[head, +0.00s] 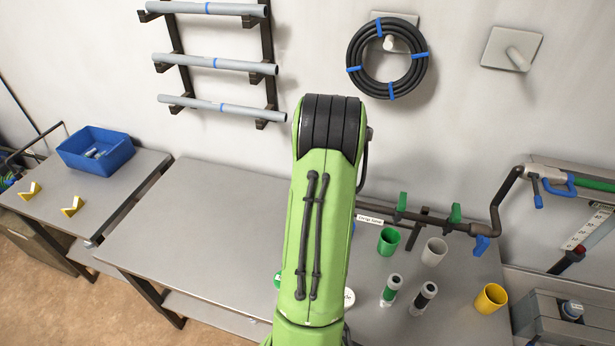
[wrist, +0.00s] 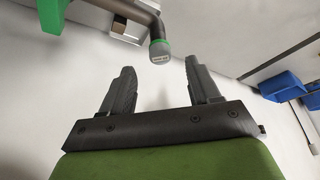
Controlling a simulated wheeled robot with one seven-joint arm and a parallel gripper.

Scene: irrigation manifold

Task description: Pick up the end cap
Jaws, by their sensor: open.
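In the wrist view a grey cap-like piece with a green ring (wrist: 160,52) sits on the down-turned end of a dark pipe (wrist: 127,10). It has a small label on its face and looks like the end cap. My gripper (wrist: 162,75) is open and empty, its two dark fingers apart. The cap shows beyond the fingertips, roughly in line with the gap between them, and no contact is visible. In the head view my own green arm covers the middle, so neither my gripper nor this cap can be made out there.
A bench (head: 215,215) has clear space left of my arm. A pipe with green valves (head: 455,213) runs behind. A blue bin (head: 97,150) stands far left.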

